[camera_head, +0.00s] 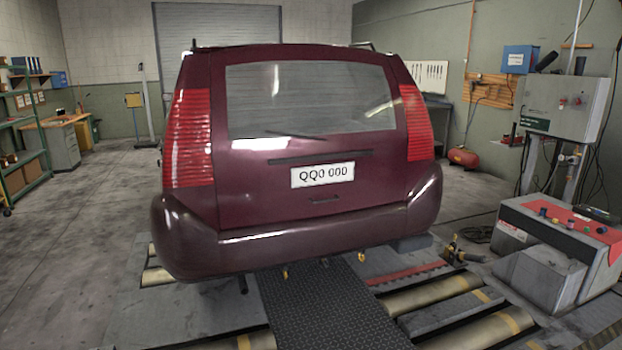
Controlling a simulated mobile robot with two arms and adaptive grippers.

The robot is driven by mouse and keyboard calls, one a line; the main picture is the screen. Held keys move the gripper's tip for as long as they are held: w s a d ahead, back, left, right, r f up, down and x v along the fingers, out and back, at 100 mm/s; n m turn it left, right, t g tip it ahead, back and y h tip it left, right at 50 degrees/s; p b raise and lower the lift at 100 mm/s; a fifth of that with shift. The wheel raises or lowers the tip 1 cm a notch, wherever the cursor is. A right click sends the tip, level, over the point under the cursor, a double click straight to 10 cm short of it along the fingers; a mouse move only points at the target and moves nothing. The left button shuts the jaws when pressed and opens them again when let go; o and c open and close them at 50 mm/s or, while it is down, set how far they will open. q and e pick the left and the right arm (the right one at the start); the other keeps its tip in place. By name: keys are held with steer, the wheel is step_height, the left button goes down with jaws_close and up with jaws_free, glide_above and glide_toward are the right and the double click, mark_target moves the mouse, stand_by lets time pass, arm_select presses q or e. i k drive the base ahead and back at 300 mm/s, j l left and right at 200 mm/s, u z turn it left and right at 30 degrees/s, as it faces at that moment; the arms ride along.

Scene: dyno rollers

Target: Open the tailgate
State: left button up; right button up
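The tailgate (262,183) of a dark red car is in the middle of the camera_head view, seen from behind. It looks shut, flush between the two red tail lights. It carries a rear window (310,98), a wiper, a dark trim strip (320,157) and a white number plate (322,174). A small dark handle (325,200) sits below the plate. The bumper (300,243) runs under the tailgate. Neither of my grippers shows in this view.
The car stands over floor rollers (432,296) with a dark textured plate (330,310) in the middle. A grey and red console (560,230) and a grey control cabinet (566,106) stand on the right. A green shelf (22,130) and a workbench (55,140) are far left. Floor at left is clear.

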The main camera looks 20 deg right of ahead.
mark_target(276, 110)
steer(key=k+l, duration=0.55)
steer(key=l+z, duration=0.2)
steer(key=l, duration=1.95)
steer(key=i+l, duration=0.25)
steer(key=i, duration=0.3)
steer(key=i+l+z, duration=0.15)
steer(key=i, duration=0.4)
steer(key=i+l, duration=0.25)
steer(key=i, duration=0.3)
steer(key=z, duration=0.05)
